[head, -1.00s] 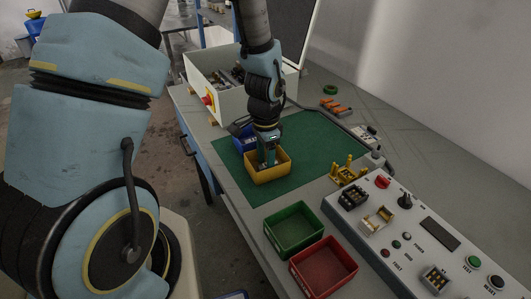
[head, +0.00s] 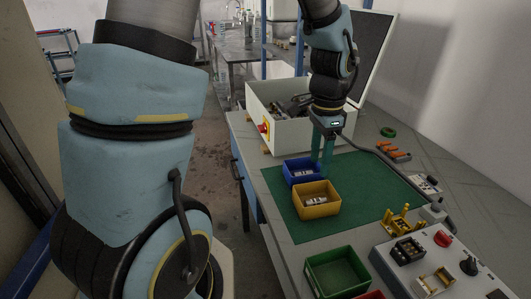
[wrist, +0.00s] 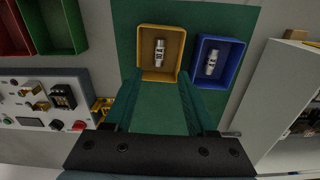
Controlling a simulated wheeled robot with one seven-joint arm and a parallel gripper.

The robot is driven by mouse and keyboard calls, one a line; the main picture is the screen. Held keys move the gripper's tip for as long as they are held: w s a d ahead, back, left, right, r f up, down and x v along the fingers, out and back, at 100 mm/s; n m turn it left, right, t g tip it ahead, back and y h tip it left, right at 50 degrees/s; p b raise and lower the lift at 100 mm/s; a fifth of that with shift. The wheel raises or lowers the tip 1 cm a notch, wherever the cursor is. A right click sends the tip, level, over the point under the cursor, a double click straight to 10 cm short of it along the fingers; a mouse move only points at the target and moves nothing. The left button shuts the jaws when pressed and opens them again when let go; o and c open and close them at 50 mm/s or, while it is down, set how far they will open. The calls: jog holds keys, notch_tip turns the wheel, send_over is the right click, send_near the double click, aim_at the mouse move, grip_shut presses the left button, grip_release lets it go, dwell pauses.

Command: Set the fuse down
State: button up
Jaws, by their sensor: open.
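A small white and silver fuse (head: 316,201) lies inside the yellow bin (head: 318,211) on the green mat (head: 376,188). It also shows in the wrist view (wrist: 159,50), lying lengthwise in the yellow bin (wrist: 144,68). A second, similar fuse (wrist: 211,62) lies in the blue bin (wrist: 232,60), which stands beside the yellow one. My gripper (head: 322,170) is open and empty, with its green fingers pointing down above the bins. In the wrist view its fingers (wrist: 160,85) are apart, with nothing between them.
A green bin (head: 337,272) and a partly cut-off red bin (head: 370,295) stand at the near side. A control panel (head: 430,262) with buttons and sockets is at the right. A white open-lid enclosure (head: 285,131) stands behind the mat. The mat's right part is clear.

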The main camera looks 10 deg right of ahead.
jog(key=w+a+r+n+t, duration=0.1)
jog(key=a+r+n, duration=0.1)
jog(key=a+n, duration=1.3)
jog(key=a, duration=0.9)
jog(key=shift+a+n+t, duration=0.3)
jog(key=shift+a, duration=0.1)
jog(key=shift+w+r, duration=0.1)
